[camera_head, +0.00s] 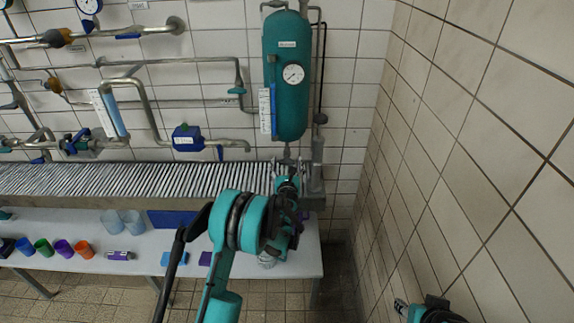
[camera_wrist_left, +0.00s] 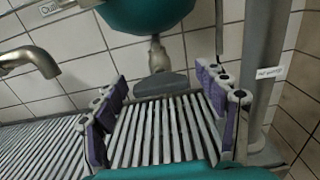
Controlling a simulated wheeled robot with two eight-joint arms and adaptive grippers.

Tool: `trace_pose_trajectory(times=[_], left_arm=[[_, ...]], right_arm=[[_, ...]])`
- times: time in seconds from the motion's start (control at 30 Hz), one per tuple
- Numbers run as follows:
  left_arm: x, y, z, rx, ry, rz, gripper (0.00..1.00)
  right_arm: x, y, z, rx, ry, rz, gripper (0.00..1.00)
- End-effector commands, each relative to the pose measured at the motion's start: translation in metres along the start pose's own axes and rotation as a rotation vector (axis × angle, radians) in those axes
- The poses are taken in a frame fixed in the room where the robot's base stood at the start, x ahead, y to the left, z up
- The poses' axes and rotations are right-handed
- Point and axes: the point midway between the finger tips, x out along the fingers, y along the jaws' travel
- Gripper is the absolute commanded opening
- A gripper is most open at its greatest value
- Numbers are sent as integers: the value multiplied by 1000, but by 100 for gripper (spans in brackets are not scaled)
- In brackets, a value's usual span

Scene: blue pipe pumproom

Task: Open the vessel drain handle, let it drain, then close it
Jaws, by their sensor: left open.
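The teal vessel (camera_head: 287,75) hangs upright on the tiled back wall, with a round gauge (camera_head: 293,73) on its front. Its rounded bottom (camera_wrist_left: 150,15) fills the top of the left wrist view. A short metal drain pipe (camera_wrist_left: 157,52) comes down from it. Below that pipe is a flat grey piece (camera_wrist_left: 160,84); I cannot tell whether it is the drain handle. My left gripper (camera_head: 287,168) is just below the vessel. In the wrist view its purple-padded fingers (camera_wrist_left: 163,88) are spread wide with nothing between them. Part of my right arm shows at bottom right; its fingers are not clear.
A slatted grating (camera_head: 120,180) runs along the wall under the vessel. A grey upright post (camera_head: 317,160) stands close to the gripper's right. A table (camera_head: 200,235) with several cups is below. A tiled side wall (camera_head: 470,130) bounds the right. Pipes and valves fill the left wall.

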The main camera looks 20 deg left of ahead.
Motion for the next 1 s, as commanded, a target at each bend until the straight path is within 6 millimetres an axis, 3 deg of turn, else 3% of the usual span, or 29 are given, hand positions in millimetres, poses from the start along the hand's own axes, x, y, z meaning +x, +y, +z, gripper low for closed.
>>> trace_pose_trajectory(times=[0.27,0.47,1.0], left_arm=[[3,0,1,-1,0,0,72],[2,0,1,-1,0,0,22],[3,1,1,-113,0,0,22]], right_arm=[[0,0,0,0,0,0,40],[0,0,0,0,0,0,40],[0,0,0,0,0,0,40]])
